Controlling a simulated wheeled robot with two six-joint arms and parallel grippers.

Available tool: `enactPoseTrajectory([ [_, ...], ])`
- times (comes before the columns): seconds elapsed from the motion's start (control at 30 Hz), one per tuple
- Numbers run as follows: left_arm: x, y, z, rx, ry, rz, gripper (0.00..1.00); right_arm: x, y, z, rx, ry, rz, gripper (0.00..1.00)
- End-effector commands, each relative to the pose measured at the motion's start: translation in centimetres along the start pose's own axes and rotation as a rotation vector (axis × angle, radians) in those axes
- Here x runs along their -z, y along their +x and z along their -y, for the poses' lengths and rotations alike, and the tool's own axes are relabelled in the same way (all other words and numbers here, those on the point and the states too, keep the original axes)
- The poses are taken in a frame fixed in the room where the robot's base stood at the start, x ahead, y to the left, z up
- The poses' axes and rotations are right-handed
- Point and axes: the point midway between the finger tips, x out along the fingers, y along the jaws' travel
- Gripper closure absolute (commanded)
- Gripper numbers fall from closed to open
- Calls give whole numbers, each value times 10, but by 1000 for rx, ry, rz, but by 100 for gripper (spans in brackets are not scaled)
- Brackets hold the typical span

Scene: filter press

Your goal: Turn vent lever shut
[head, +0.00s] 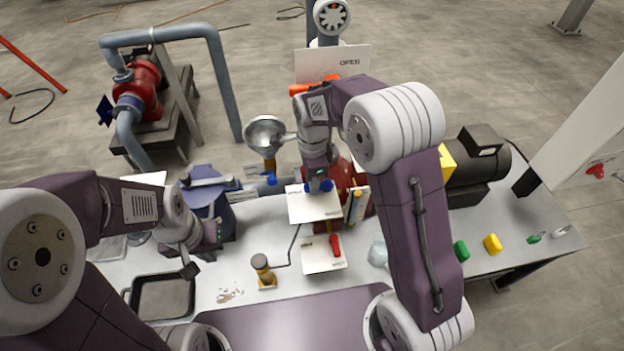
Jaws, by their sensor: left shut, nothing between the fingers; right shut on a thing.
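A blue lever (325,187) sits at a white label plate (315,207) in the middle of the bench; the small print is too blurred to read, so I cannot confirm it is the vent lever. My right gripper (319,182) reaches down from above and is shut on the blue lever, partly hiding it. A red lever (336,245) with a yellow part stands at a lower white plate (322,262). An orange-red handle (317,85) is at the back by a plate reading OPEN (349,62). My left gripper (189,269) is shut and empty, above the bench near the blue housing (208,200).
A metal funnel (266,133) stands behind, left of my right gripper. A dark tray (162,296) and a small brass-coloured post (263,270) are at the front left. A black motor (478,168) is at the right. Small green and yellow pieces (492,244) lie on the right bench.

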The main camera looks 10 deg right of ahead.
Motion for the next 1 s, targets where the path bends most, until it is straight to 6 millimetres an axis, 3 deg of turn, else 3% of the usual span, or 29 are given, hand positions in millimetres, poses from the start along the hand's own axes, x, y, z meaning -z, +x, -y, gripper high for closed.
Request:
enactPoseTrajectory([
  [1.0,4,-38,-1,0,0,0,100,17,-3,-31,3,-923,-2,100],
])
